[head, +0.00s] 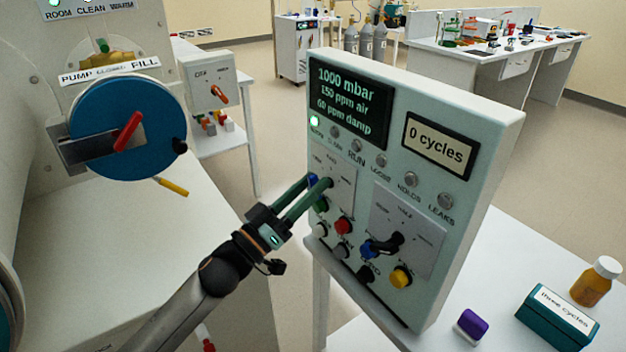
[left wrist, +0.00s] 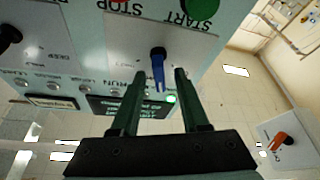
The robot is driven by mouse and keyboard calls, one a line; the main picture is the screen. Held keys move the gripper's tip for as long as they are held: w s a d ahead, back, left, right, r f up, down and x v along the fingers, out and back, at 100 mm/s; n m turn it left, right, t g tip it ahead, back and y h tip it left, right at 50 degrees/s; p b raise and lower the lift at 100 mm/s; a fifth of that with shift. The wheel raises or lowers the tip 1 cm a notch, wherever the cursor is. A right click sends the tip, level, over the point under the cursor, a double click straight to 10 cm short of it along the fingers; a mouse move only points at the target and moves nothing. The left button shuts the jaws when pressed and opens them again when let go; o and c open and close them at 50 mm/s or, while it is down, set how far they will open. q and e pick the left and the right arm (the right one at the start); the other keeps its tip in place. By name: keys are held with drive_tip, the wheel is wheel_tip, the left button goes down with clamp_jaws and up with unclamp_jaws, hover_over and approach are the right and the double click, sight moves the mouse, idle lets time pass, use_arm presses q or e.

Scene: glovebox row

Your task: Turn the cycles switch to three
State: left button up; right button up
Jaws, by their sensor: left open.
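The control panel (head: 415,120) stands upright on a white bench, and its display (head: 440,146) reads "0 cycles". It carries two rotary switches on pale plates. The left switch has a blue pointer (left wrist: 158,72), clear in the left wrist view. My left gripper (head: 318,184) is open at this switch. In the left wrist view its fingers stand on either side of the pointer, with gaps and no clear contact. The right switch (head: 385,246) is black and blue. The plate lettering is too small to read surely. My right gripper is not in view.
A teal box (head: 556,318) labelled "three cycles", a purple block (head: 472,326) and an amber bottle (head: 596,282) are on the bench right of the panel. Red (head: 343,226) and yellow (head: 400,276) buttons sit below the switches. A blue round door (head: 125,125) is at left.

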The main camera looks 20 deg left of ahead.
use_arm(q)
drive_tip(key=shift+w+d+r, duration=0.2)
drive_tip(key=shift+w+d, duration=0.05)
drive_tip(key=shift+w, duration=0.15)
clamp_jaws()
idle(0.4)
